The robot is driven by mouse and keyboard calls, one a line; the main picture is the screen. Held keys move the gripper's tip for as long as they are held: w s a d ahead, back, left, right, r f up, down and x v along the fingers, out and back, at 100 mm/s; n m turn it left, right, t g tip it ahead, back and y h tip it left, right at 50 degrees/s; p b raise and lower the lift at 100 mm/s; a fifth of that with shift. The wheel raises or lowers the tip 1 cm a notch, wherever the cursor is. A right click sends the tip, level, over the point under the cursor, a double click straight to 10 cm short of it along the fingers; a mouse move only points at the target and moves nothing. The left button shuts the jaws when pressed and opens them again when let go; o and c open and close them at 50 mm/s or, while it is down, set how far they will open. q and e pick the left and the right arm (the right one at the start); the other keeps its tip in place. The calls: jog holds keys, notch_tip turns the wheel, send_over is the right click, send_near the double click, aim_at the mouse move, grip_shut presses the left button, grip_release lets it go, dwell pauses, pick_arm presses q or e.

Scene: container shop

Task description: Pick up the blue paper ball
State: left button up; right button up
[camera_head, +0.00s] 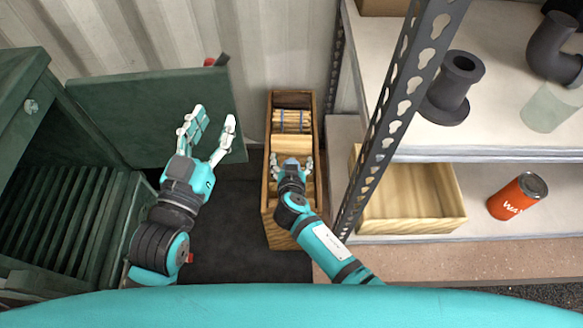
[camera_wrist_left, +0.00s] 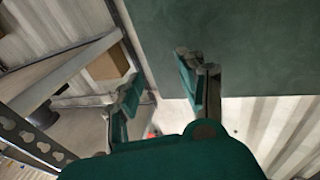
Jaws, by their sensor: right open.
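I cannot clearly make out a blue paper ball in either view. My right gripper (camera_head: 290,160) is open over the middle of a long narrow wooden box (camera_head: 267,180), with its fingers pointing towards the far end. A small pale blue-grey patch shows between its fingers. I cannot tell whether that is the ball or part of the gripper. My left gripper (camera_head: 214,115) is open and empty, raised in front of a dark green panel (camera_head: 150,105). Its two spread fingers also show in the left wrist view (camera_wrist_left: 158,75), with nothing between them.
The box has compartments, with bundled light sticks (camera_head: 292,121) in one. A perforated metal post (camera_head: 385,130) stands right of it. The shelves hold a wooden tray (camera_head: 415,228), an orange can (camera_head: 512,200) and dark pipe fittings (camera_head: 455,85). A green slatted cabinet (camera_head: 75,220) stands left.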

jog(key=c, duration=1)
jog(key=shift+r, duration=0.15)
